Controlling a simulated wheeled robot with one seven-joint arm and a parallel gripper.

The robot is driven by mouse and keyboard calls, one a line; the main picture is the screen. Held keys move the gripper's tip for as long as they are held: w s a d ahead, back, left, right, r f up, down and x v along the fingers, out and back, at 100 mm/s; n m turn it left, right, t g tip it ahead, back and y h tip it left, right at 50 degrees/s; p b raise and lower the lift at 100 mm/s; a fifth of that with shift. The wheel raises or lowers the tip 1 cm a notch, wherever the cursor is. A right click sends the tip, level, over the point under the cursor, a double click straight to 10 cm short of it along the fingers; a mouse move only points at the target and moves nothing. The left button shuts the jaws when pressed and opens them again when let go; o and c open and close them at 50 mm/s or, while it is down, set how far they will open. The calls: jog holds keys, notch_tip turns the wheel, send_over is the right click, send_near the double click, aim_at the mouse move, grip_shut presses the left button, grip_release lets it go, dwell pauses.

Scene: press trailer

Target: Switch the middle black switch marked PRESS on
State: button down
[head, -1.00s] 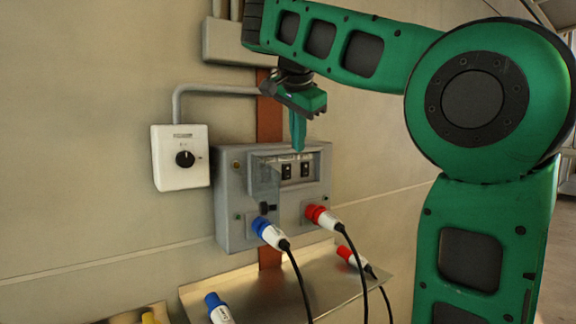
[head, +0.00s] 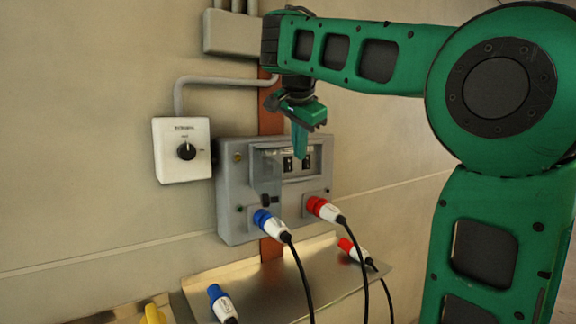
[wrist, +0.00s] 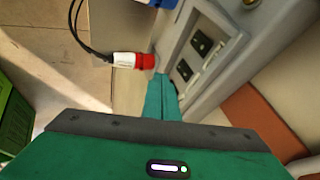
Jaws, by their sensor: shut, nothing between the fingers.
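The grey distribution box (head: 232,220) hangs on the wall with a window of black switches. In the head view one black switch (head: 288,164) shows just left of my fingertips and part of another black switch (head: 307,161) to the right. The wrist view shows two black switches, an upper one (wrist: 201,43) and a lower one (wrist: 184,70). No label is legible, so I cannot tell which is marked PRESS. My green gripper (head: 299,154) is shut and empty, pointing down in front of the window. In the wrist view its fingertips (wrist: 163,78) are close to the lower switch; contact cannot be told.
Blue (head: 268,223) and red (head: 322,209) plugs with black cables stick out below the switches. A white rotary control box (head: 182,166) is at left. A metal shelf (head: 270,284) below carries loose plugs. Conduits run above.

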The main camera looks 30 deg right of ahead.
aim_at(291, 167)
jog(key=w+d+f, duration=0.1)
jog(key=w+f, duration=0.3)
jog(key=w, duration=0.2)
jog(key=shift+w+d+f, duration=0.15)
jog(key=shift+d+f, duration=0.15)
jog(key=shift+w+f, duration=0.1)
jog(key=shift+w, duration=0.05)
dwell(0.4)
jog(key=shift+r, duration=0.95)
